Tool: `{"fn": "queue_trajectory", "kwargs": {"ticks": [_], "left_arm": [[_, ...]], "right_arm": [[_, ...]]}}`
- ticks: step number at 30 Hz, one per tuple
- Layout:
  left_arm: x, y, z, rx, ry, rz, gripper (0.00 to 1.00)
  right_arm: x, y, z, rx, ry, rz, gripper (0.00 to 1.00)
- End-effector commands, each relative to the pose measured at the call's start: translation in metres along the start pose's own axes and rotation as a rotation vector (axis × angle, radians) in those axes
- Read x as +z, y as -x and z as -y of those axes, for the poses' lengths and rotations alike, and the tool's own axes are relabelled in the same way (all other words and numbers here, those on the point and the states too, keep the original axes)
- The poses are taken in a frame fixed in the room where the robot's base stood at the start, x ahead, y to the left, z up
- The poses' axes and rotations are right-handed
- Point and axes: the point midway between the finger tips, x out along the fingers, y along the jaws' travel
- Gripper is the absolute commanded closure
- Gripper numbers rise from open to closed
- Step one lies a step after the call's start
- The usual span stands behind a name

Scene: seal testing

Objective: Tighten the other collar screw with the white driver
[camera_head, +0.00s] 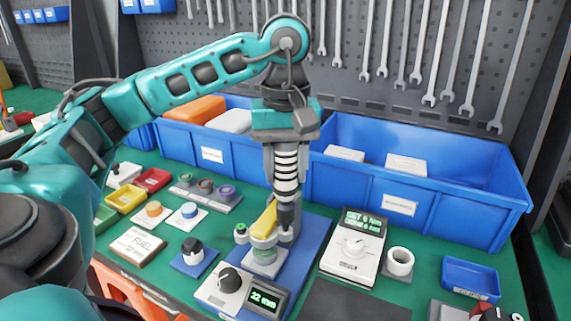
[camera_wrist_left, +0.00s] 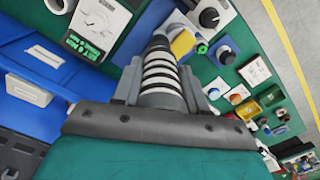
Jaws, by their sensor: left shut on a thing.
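My left gripper (camera_head: 286,180) points straight down and is shut on the white driver (camera_head: 286,163), whose body has white and dark bands. The driver also shows in the left wrist view (camera_wrist_left: 160,72), between the fingers of the left gripper (camera_wrist_left: 160,85). Its dark lower end (camera_head: 287,215) stands at a grey fixture (camera_head: 287,238) on a blue base plate (camera_head: 312,242), beside a yellow part (camera_head: 264,220). Whether the tip touches a collar screw cannot be told; the collar screws are not clear. My right gripper is not in view.
A dial unit with a "32 mm" display (camera_head: 262,300) stands in front. A white dial box (camera_head: 354,246) and a white ring (camera_head: 399,262) stand to the right. Blue bins (camera_head: 415,207) line the back below hanging wrenches. Small coloured parts and trays stand left.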

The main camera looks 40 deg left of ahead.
Motion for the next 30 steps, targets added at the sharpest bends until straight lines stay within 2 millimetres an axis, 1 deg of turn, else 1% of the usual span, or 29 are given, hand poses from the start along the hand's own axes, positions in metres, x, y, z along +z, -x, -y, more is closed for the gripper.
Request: {"fn": "queue_trajectory", "kwargs": {"ticks": [30], "left_arm": [[0.0,-0.012,0.0,0.002,0.0,-0.001,0.94]], "right_arm": [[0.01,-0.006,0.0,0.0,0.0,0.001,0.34]]}}
